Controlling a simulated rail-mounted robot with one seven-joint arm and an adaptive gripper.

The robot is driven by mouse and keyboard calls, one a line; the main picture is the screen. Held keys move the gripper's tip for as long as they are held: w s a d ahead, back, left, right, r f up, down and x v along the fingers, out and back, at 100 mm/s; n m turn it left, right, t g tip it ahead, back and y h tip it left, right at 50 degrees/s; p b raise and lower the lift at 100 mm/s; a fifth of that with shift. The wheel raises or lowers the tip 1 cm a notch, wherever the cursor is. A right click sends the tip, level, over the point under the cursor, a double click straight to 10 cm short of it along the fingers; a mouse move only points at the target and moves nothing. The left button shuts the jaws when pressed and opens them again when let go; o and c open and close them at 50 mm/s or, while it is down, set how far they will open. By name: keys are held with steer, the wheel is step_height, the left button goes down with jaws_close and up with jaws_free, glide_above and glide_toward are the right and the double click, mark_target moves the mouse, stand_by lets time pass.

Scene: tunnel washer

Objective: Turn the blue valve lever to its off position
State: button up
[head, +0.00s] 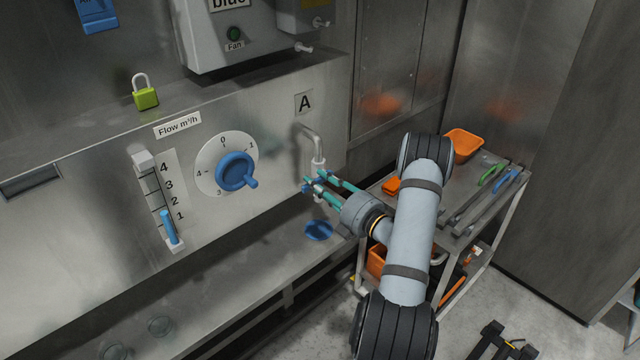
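A round blue valve knob with a short lever handle (237,172) sits on a white dial marked with numbers and 0 at the top. Its handle points to the lower right, away from the 0. To its right, a bent metal tap pipe (312,143) comes out of the panel below a sign "A". My gripper (313,185), with teal fingers, is at the lower end of this pipe, apart from the dial. The fingers are spread a little around the pipe end, where a small blue part shows. Whether they grip anything is too small to tell.
A flow gauge with a blue slider (169,228) is left of the dial. A green padlock (145,93) stands on the ledge above. A blue round piece (318,230) lies below the tap. A metal cart (480,228) with tools and an orange tray (464,143) stands right.

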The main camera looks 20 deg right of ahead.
steer(key=o, duration=0.4)
steer(key=shift+s, duration=0.1)
steer(key=v, duration=1.2)
steer(key=shift+w, duration=0.25)
steer(key=x, duration=1.1)
steer(key=shift+w+a+f, duration=0.1)
steer(key=shift+w+a, duration=0.1)
steer(key=shift+w, duration=0.1)
